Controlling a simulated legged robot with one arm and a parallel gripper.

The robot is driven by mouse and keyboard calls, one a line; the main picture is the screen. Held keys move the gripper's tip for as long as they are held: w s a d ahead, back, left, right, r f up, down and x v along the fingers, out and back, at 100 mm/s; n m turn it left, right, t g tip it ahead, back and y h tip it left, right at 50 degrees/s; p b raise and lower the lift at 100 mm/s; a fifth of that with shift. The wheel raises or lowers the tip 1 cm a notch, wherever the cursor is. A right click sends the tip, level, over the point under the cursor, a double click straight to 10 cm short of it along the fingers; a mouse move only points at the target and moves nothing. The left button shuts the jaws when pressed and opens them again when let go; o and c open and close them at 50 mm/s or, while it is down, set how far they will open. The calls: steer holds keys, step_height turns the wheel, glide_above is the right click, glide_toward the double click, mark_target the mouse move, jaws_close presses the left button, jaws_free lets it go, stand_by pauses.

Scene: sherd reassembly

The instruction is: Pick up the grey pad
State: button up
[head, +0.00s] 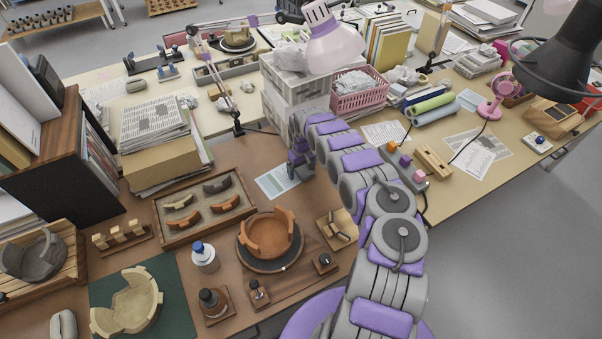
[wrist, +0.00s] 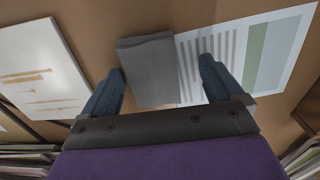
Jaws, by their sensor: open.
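The grey pad (wrist: 150,68) is a dark grey block in the middle of the wrist view. It lies on the brown surface beside a printed sheet (wrist: 262,55) and seems to touch or overlap its left edge. My gripper (wrist: 163,66) is open, with one blue-grey finger to each side of the pad as seen from the wrist. I cannot tell the height left between fingertips and pad. In the head view my gripper (head: 300,172) is over the table by the sheet (head: 275,181), and I cannot make out the pad there.
White crates (head: 290,85) stand just behind my gripper. A sherd tray (head: 203,209) and an orange-brown bowl (head: 270,236) on a dark disc are nearer the front. A desk lamp (head: 333,42) hangs above the crates. Stacked papers (head: 155,125) stand to the left.

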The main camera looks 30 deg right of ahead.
mark_target(304, 170)
steer(key=shift+d+f, duration=0.2)
steer(key=shift+d, duration=0.7)
steer(key=shift+c, duration=0.7)
steer(key=shift+a, duration=0.65)
steer(key=c, duration=0.9)
steer(key=shift+d, duration=0.15)
steer(key=shift+c, duration=0.4)
steer(key=shift+d, duration=0.35)
steer(key=shift+a+r, duration=0.2)
steer(key=shift+r, duration=0.25)
step_height(304, 170, up, 3)
steer(key=shift+a+f+p, duration=0.1)
steer(key=shift+a+p, duration=0.05)
steer(key=shift+p, duration=0.4)
steer(key=s+d, duration=0.1)
steer(key=d, duration=0.4)
steer(key=s+d+r+p, duration=0.1)
steer(key=s+d, duration=0.1)
steer(key=d, duration=0.3)
steer(key=s+d, duration=0.1)
steer(key=d, duration=0.4)
steer(key=shift+s+d+r+p, duration=0.2)
steer(key=shift+d+p, duration=0.1)
steer(key=shift+p, duration=0.1)
